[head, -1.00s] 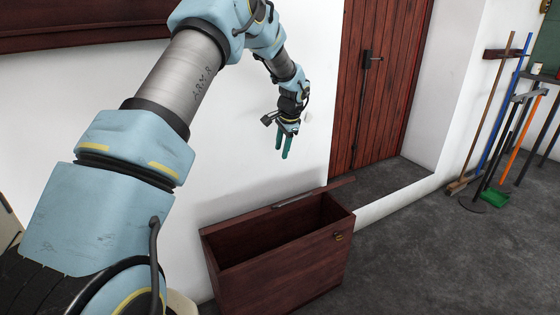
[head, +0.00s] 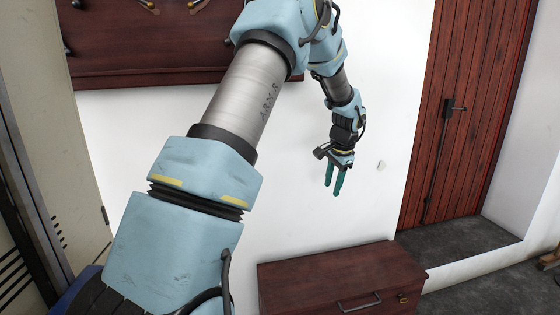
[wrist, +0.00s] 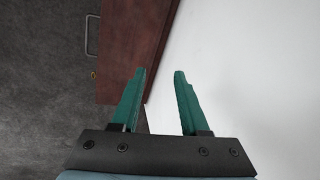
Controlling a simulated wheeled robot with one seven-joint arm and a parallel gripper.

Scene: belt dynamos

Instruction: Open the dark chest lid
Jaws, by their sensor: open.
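The dark reddish-brown chest (head: 318,277) stands against the white wall at the bottom of the head view, its lower part cut off by the frame. Its lid is down and covers the box. A metal handle (head: 360,303) and a small brass latch (head: 403,298) show at its front. In the wrist view, the chest lid (wrist: 130,45) fills the upper middle, with the handle (wrist: 92,30) at its left. My gripper (head: 333,192) hangs above the chest near the wall, fingers pointing down, apart from the lid. In the wrist view its green fingers (wrist: 158,72) are spread and empty.
A red plank door (head: 465,120) in a recess is at the right. A dark wall board (head: 150,45) hangs above, and a pale cabinet (head: 60,140) stands at the left. The grey floor (wrist: 45,100) beside the chest is clear.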

